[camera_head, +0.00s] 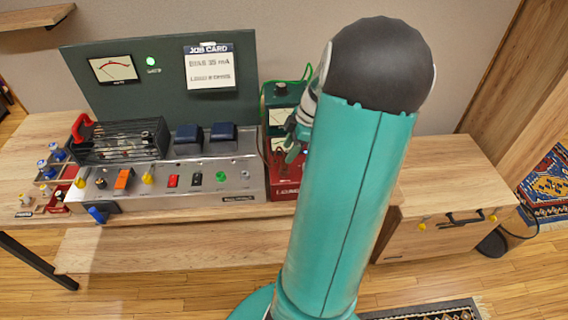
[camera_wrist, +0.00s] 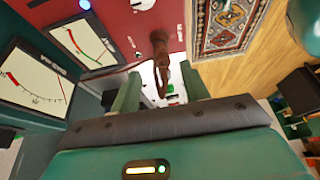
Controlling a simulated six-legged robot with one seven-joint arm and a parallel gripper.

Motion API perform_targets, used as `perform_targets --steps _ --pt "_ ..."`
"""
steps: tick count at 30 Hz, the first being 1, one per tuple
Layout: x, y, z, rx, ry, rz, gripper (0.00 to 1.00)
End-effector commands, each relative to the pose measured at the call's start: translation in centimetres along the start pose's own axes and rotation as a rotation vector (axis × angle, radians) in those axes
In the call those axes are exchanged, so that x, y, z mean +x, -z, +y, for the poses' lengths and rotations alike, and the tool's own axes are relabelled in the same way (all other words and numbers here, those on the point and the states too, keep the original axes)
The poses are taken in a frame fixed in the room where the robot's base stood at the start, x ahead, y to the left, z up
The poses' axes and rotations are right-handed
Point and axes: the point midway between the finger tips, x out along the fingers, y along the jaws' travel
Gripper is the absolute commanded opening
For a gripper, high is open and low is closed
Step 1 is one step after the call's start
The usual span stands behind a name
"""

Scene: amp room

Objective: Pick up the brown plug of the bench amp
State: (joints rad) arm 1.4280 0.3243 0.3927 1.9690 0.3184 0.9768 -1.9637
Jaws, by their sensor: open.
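The brown plug (camera_wrist: 160,48) shows in the wrist view at the top centre, against a red panel (camera_wrist: 140,42). A brown cable runs from it to the left. My gripper (camera_wrist: 158,88) is open, and its two green fingers stand either side of the plug's lower end. I cannot tell whether they touch it. In the head view my gripper (camera_head: 294,140) is in front of the green and red meter unit, and I cannot make out the plug there. The bench amp (camera_head: 200,175), a silver chassis with tubes, knobs and switches, stands left of my gripper.
A dark board (camera_head: 150,80) with a meter and a job card (camera_head: 209,68) stands behind the amp. A red-handled cage (camera_head: 120,140) covers the tubes. Small parts lie at the bench's left end. The bench top (camera_head: 440,180) right of my arm is clear.

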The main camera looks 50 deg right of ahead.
Motion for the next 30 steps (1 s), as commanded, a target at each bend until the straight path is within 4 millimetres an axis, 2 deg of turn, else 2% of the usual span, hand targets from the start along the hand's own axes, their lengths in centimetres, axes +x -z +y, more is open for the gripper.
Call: perform_targets --steps 12,20,27,30 --pt "5.0 -0.1 -0.4 0.001 0.001 0.001 0.45" --pt "5.3 -0.2 -0.4 0.001 -0.001 0.0 0.45" --pt "5.3 -0.2 -0.4 0.001 -0.001 0.0 0.0" --pt "5.3 -0.2 -0.4 0.001 -0.001 -0.001 0.0"
